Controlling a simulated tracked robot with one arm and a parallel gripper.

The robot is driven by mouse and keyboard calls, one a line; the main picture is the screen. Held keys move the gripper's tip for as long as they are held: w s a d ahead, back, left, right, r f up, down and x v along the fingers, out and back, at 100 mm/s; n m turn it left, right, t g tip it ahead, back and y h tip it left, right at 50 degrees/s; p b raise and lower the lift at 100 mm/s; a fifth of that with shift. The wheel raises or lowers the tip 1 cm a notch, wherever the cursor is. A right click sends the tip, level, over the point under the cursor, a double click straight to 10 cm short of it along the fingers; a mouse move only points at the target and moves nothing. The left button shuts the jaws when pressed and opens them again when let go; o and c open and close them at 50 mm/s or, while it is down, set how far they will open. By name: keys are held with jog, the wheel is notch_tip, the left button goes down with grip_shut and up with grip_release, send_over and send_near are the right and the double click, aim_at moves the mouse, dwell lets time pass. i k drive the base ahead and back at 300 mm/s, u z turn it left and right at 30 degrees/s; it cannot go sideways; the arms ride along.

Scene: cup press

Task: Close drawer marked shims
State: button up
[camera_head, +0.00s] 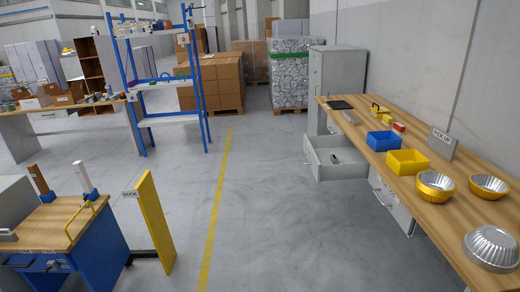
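A grey drawer (341,173) is pulled out from under the wooden workbench on the right. Its open top faces up and a small dark item (334,158) lies inside. I cannot read a "shims" label on it. A second grey drawer front (391,204) sits under the bench nearer to me, with a dark handle; its marking is also unclear, and the bench top hides part of it. My gripper is not in view.
The workbench (460,206) carries a blue bin (382,141), a yellow bin (407,162), metal bowls and a "PICK UP" sign (442,143). A yellow dock panel (155,222) and blue cart (85,250) stand at left. The grey floor between is clear.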

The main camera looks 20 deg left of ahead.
aim_at(337, 154)
jog(key=u, duration=0.3)
jog(key=i, duration=3.1)
jog(key=z, duration=0.4)
